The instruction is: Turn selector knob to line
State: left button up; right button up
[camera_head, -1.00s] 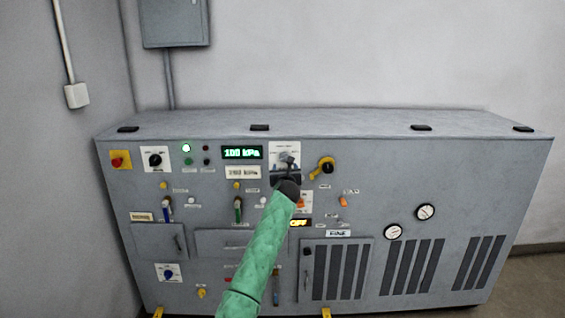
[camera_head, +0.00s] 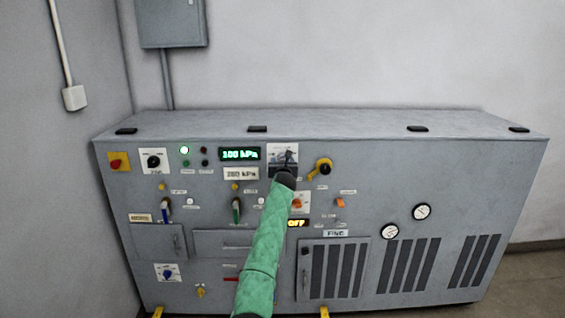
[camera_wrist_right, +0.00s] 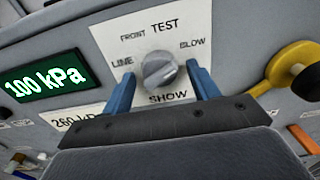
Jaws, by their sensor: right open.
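In the head view my right gripper (camera_head: 284,164) covers most of the plate (camera_head: 283,147) and hides the knob. My left gripper is not in view.
A green display (camera_head: 240,154) reading 100 kPa is left of the plate. A yellow-and-black rotary handle (camera_head: 321,167) is close on the right. A black knob (camera_head: 154,161) and red button (camera_head: 116,162) are farther left. Switches and lamps lie below.

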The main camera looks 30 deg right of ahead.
jog(key=shift+c, duration=0.4)
jog(key=c, duration=0.9)
jog(key=shift+o, duration=0.2)
